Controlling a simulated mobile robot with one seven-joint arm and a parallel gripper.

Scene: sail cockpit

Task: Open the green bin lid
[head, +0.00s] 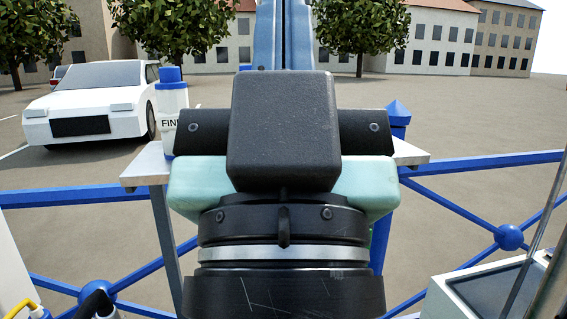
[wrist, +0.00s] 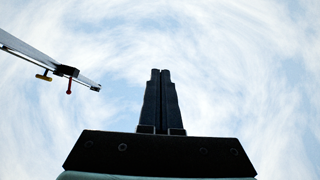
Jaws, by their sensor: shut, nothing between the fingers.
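No green bin or lid can be made out in either view. In the head view my wrist and the back of my gripper fill the middle and hide what lies behind them. A thin sliver of green shows at the right edge of my wrist, too small to identify. In the wrist view my gripper (wrist: 160,72) points up against the sky, its two dark fingers together with nothing between them.
A grey shelf (head: 147,168) with a white, blue-capped bottle (head: 172,112) stands behind my wrist. Blue railings (head: 470,163) run across both sides. A screen device (head: 490,285) is at lower right. A beam with a red-tipped fitting (wrist: 68,73) shows in the wrist view.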

